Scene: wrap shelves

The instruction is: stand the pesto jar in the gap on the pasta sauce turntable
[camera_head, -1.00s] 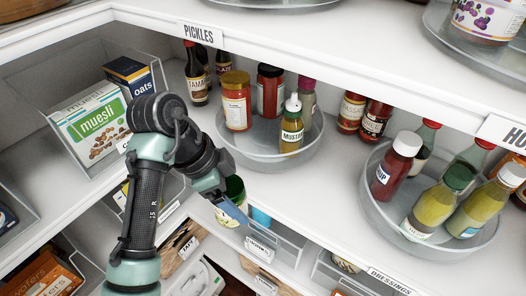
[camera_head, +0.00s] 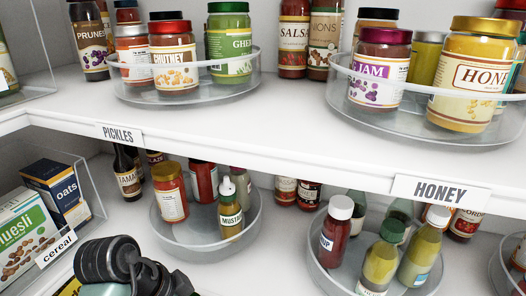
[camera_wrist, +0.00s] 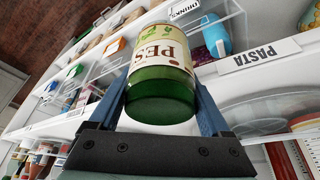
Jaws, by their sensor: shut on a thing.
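The pesto jar (camera_wrist: 160,62), green with a cream label, is between the two blue fingers of my gripper (camera_wrist: 158,92) in the wrist view. My gripper is shut on it. My gripper and the jar are out of the head view, where only part of my arm shows at the bottom left. A PASTA label (camera_wrist: 260,56) is on a shelf edge at the right of the wrist view. A clear round turntable (camera_wrist: 245,112) shows partly beside that label; I cannot tell whether it has a gap.
In the head view, an upper-shelf turntable (camera_head: 190,98) holds chutney and ghee jars, and another (camera_head: 400,128) holds jam and honey. Below, one turntable (camera_head: 205,238) holds mustard and jars; another (camera_head: 325,280) holds bottles. Cereal boxes (camera_head: 52,190) stand at left.

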